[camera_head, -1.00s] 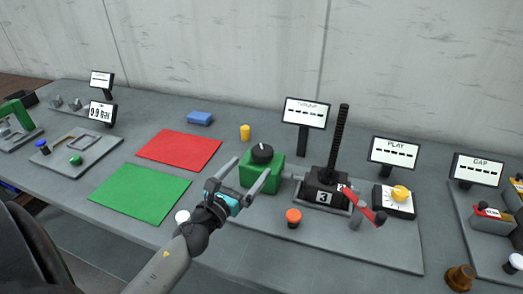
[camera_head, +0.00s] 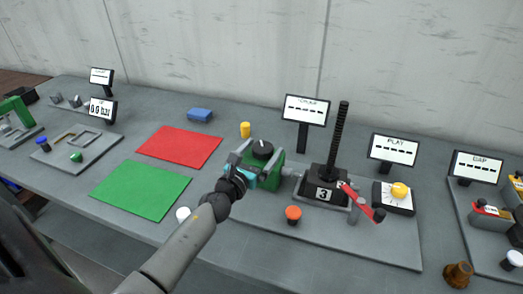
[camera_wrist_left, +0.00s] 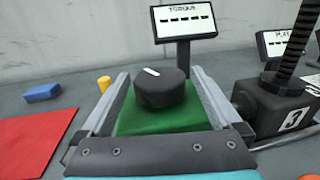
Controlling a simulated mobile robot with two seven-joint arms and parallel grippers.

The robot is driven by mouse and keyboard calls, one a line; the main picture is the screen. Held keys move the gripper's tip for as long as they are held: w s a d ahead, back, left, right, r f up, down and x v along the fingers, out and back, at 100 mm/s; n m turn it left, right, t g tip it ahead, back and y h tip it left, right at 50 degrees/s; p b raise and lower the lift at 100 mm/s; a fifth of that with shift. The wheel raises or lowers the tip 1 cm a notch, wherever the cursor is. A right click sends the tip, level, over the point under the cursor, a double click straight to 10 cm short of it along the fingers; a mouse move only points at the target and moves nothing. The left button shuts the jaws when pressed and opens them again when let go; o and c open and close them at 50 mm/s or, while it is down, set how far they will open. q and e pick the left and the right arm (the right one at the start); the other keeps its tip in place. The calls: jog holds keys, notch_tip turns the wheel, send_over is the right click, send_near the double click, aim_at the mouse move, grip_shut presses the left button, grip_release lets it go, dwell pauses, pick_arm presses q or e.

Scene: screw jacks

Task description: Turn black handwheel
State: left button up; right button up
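The black handwheel (camera_head: 262,149) is a short round knob with a white mark on top, sitting on a green block (camera_head: 270,180). In the left wrist view the handwheel (camera_wrist_left: 160,88) stands between the two fingers, above the green block (camera_wrist_left: 160,121). My left gripper (camera_head: 256,158) is open, with one finger on each side of the handwheel; I cannot tell whether either finger touches it. The left gripper also shows in the left wrist view (camera_wrist_left: 160,80). My right gripper is not in view.
Right of the green block stands a black screw jack (camera_head: 325,184) marked 3, with a red-armed crank (camera_head: 359,199). An orange button (camera_head: 293,213) is in front. A torque display (camera_head: 305,110) stands behind. Red (camera_head: 180,148) and green (camera_head: 140,188) mats lie left.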

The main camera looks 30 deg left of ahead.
pick_arm(q)
jog(key=c, duration=1.2)
